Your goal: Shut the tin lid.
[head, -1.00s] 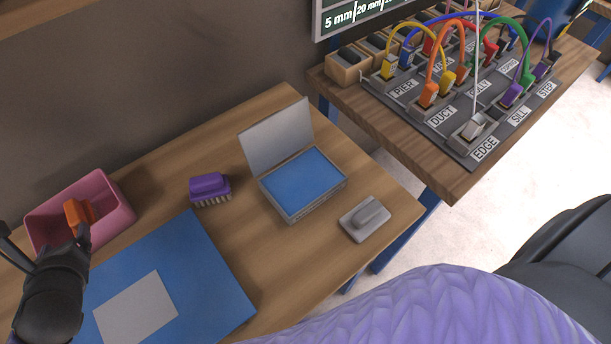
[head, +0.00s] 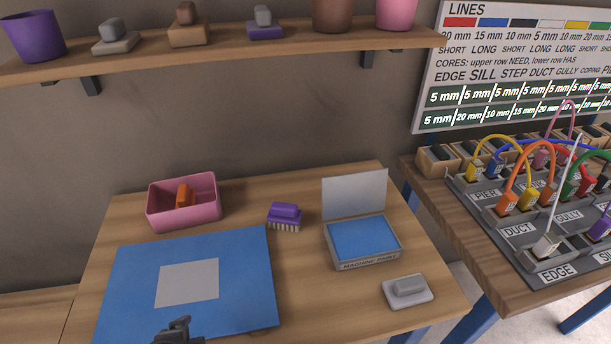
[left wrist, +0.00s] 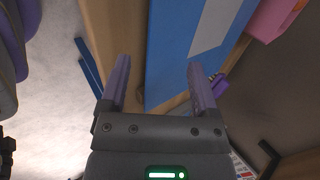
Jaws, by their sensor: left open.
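The tin (head: 366,264) stands on the right part of the wooden table in the head view, with a blue pad or fill inside. Its grey lid (head: 355,194) stands open, upright at the tin's back edge. My left gripper (head: 180,326) shows at the bottom edge of the head view, over the near part of the blue mat, well left of the tin. In the left wrist view my left gripper (left wrist: 160,75) has its two fingers apart with nothing between them. The tin is not recognisable in that view. My right gripper is not in view.
A purple brush (head: 284,215) stands left of the tin. A grey block on a plate (head: 408,291) lies in front of it. A pink bin (head: 184,218) holds an orange object (head: 184,194). The blue mat (head: 126,284) covers the table's left. A cable board (head: 510,215) stands right.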

